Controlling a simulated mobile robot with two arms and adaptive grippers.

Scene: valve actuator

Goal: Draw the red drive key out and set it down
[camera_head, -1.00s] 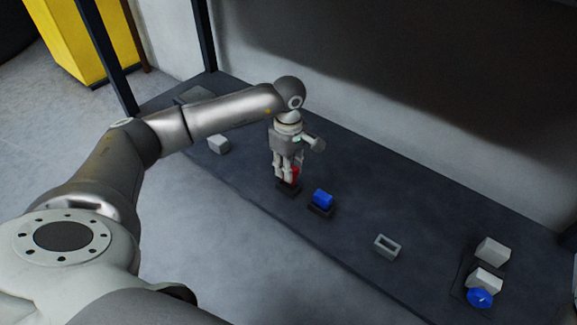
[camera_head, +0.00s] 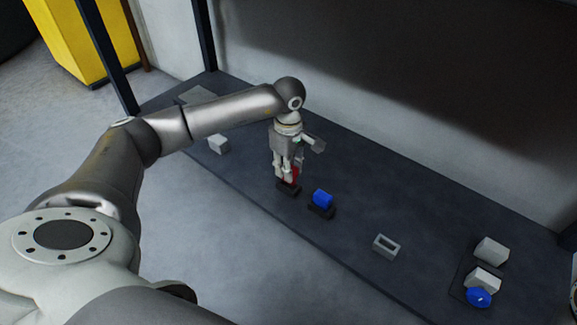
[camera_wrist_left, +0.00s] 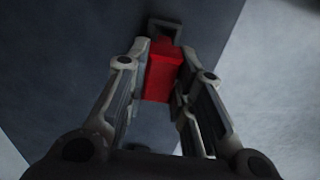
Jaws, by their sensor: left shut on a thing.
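The red drive key (camera_head: 296,174) is partly hidden behind the fingers of my left gripper (camera_head: 287,174), just above a small dark holder (camera_head: 288,189) on the dark bench. In the left wrist view the red key (camera_wrist_left: 162,74) is a red block between the two fingers of the left gripper (camera_wrist_left: 166,62), which are shut on it. A dark holder with a grey edge (camera_wrist_left: 165,24) shows beyond the key's far end. I cannot tell whether the key still sits in that holder. My right gripper is not in view.
A blue block (camera_head: 322,198) sits in a dark holder close to the right. A grey hollow block (camera_head: 386,245) lies further right. Two pale blocks (camera_head: 490,250) and a blue round piece (camera_head: 479,297) are at the bench's right end. Bare bench (camera_head: 350,225) lies between them.

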